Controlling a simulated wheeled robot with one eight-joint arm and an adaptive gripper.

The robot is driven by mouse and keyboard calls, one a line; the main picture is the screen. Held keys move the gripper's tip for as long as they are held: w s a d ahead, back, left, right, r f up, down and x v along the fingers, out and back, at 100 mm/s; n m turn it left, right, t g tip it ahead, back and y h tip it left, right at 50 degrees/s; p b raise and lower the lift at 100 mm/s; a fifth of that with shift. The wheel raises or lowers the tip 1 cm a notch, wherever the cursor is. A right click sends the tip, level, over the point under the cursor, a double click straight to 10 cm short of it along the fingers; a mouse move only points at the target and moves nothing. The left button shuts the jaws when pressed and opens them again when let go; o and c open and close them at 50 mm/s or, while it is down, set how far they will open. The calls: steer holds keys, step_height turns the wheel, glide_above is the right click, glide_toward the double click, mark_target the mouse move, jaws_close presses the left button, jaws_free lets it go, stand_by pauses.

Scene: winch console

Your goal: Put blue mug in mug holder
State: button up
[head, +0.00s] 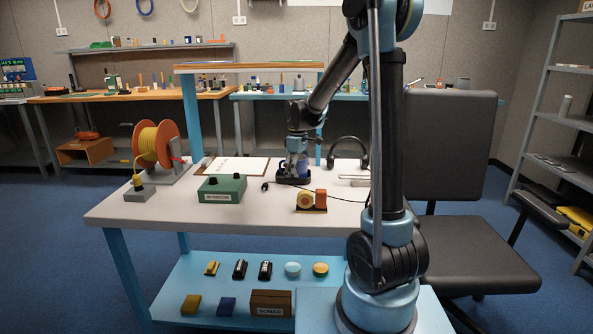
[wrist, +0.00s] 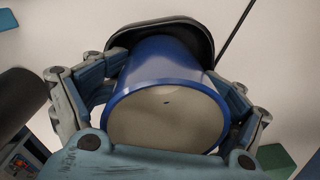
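The blue mug (wrist: 165,66) is between the two fingers of my gripper (wrist: 168,72) in the wrist view. Its pale inside faces the camera, and the fingers lie close against both sides. A black, rounded holder (wrist: 193,22) shows behind the mug's far end. In the head view, my gripper (head: 296,160) points down over the white table, with a bit of the blue mug (head: 303,166) showing beside it. The black holder (head: 293,180) is directly below. Whether the mug's base rests in the holder is hidden.
A green box (head: 222,188) and an orange tape dispenser (head: 311,201) stand nearer the front. Headphones (head: 349,151) lie to the right, a clipboard (head: 236,166) to the left. A thin black cable crosses the table close to the holder. An orange cable reel (head: 158,144) stands far left.

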steer(key=shift+o, duration=1.1)
steer(key=shift+w+f, duration=0.35)
steer(key=shift+w, duration=0.1)
steer(key=shift+s+r, duration=0.4)
steer(key=shift+r, duration=0.1)
